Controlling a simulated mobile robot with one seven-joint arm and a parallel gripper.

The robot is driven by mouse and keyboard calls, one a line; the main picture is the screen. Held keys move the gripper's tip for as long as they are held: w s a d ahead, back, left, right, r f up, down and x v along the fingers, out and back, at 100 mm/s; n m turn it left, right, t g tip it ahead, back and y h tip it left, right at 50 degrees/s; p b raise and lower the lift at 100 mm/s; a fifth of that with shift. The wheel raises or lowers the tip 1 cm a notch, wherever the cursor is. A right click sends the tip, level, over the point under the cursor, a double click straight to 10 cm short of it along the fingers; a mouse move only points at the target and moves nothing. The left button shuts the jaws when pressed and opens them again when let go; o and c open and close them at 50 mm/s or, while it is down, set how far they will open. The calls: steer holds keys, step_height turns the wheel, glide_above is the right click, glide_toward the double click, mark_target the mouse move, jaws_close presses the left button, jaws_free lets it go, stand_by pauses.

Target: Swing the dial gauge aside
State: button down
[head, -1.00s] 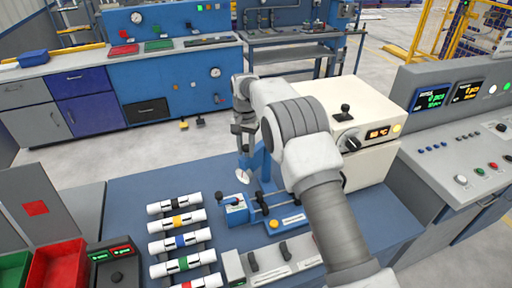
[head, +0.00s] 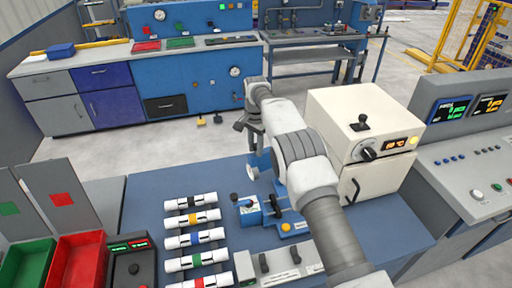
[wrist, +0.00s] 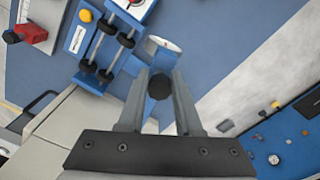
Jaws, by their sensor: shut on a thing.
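The dial gauge (head: 252,173) is a small white round face beside the blue bench fixture (head: 248,212); in the wrist view its face (wrist: 164,44) shows just beyond my fingertips, partly cut off by them. My gripper (wrist: 158,78) is shut on a dark round knob (wrist: 159,87), which sits between the two grey fingers. How the knob joins the gauge is hidden by the fingers. In the head view my gripper (head: 250,135) is above the gauge, and the arm hides part of the fixture behind it.
White pipes with coloured bands (head: 192,238) lie in a rack at left. A cream oven box (head: 350,125) stands close to the right of my arm. Red bin (head: 80,262) and green bin (head: 28,268) are at the front left.

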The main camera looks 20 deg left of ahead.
steer(key=c, duration=0.6)
jaws_free()
step_height(320, 180, up, 12)
steer(key=p, duration=0.3)
